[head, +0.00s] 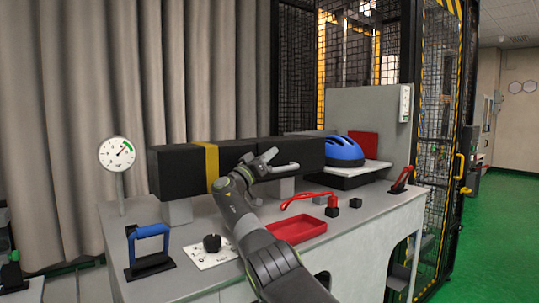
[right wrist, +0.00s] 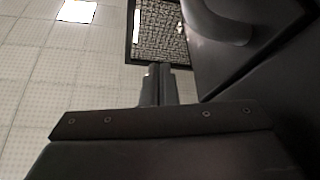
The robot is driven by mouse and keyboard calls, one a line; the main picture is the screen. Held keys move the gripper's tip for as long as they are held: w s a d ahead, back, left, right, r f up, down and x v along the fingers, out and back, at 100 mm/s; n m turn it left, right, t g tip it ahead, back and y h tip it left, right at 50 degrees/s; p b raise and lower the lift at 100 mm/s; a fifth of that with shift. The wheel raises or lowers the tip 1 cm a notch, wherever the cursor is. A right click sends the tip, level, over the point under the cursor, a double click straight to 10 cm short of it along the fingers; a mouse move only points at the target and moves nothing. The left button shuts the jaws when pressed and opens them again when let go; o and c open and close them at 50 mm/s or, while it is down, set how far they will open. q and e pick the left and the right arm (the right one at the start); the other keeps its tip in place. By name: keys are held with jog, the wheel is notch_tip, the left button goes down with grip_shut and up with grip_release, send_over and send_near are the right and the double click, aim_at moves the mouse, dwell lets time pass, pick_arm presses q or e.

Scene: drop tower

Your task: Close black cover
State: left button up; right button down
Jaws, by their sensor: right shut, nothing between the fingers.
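The black cover (head: 306,155) is a long dark box form with a yellow band (head: 212,163), lying across light grey blocks on the bench. A grey bar-like handle (head: 288,168) shows at its front. My right gripper (head: 271,154) is in front of the cover, close to the handle. In the right wrist view its fingers (right wrist: 157,85) are shut and empty. A dark face (right wrist: 265,62) and a curved grey piece (right wrist: 222,22) lie to their right. I cannot tell whether the gripper touches the cover. My left gripper is not in view.
The grey bench (head: 207,218) carries a dial gauge (head: 117,154), a blue handle (head: 150,232), a black knob (head: 212,243), a red tray (head: 297,229), a red lever (head: 311,196) and a blue helmet (head: 343,151). A mesh cage (head: 298,65) stands behind.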

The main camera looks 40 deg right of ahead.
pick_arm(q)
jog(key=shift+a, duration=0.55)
